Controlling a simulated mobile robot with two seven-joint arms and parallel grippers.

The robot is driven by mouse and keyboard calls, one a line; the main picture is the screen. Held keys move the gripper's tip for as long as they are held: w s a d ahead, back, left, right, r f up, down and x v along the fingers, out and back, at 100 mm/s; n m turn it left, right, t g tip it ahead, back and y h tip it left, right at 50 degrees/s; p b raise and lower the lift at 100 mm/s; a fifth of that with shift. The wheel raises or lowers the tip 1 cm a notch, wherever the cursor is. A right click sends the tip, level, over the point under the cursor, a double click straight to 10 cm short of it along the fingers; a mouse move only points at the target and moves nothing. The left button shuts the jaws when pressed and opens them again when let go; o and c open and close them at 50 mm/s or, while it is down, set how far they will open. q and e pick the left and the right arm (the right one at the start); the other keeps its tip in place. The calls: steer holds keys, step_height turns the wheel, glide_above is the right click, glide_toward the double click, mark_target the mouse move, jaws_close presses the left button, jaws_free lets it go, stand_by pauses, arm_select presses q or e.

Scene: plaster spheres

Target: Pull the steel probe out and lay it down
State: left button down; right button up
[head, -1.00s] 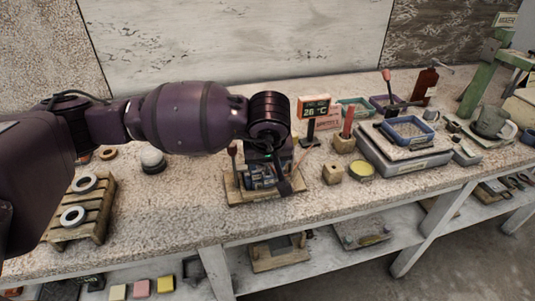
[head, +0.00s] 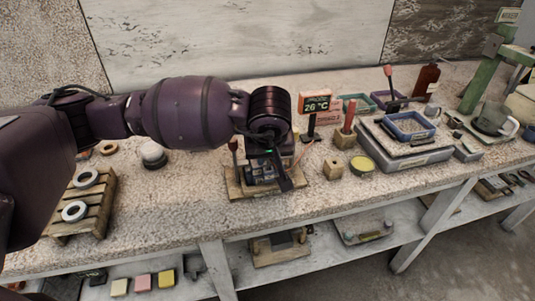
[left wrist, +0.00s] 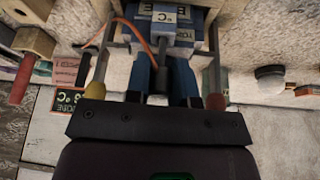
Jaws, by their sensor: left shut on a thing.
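My left gripper (head: 278,172) is over the wooden-based stand (head: 236,190) in the middle of the bench. In the left wrist view its two fingers (left wrist: 161,82) are shut on a dark, cylinder-shaped handle, which I take to be the probe's handle (left wrist: 162,74). An orange cable (left wrist: 131,26) runs near this handle. A blue-and-white block marked °C (left wrist: 170,18) is just beyond the fingers. The probe's steel part is hidden, so I cannot tell how deep it sits. My right gripper is in neither view.
A 26 °C display (head: 316,102) stands behind and right of the gripper. A wooden block (head: 332,168) and yellow tin (head: 361,166) are to the right. A pallet with rings (head: 88,206) and a white dome (head: 152,151) are left.

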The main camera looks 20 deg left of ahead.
arm_select(q)
steer(key=shift+r, duration=0.15)
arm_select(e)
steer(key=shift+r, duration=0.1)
arm_select(q)
steer(key=shift+r+p, duration=0.35)
steer(key=shift+r, duration=0.35)
steer(key=shift+r+p, duration=0.45)
steer(key=shift+r, duration=0.75)
steer(key=shift+r+p, duration=0.35)
steer(key=shift+r, duration=0.5)
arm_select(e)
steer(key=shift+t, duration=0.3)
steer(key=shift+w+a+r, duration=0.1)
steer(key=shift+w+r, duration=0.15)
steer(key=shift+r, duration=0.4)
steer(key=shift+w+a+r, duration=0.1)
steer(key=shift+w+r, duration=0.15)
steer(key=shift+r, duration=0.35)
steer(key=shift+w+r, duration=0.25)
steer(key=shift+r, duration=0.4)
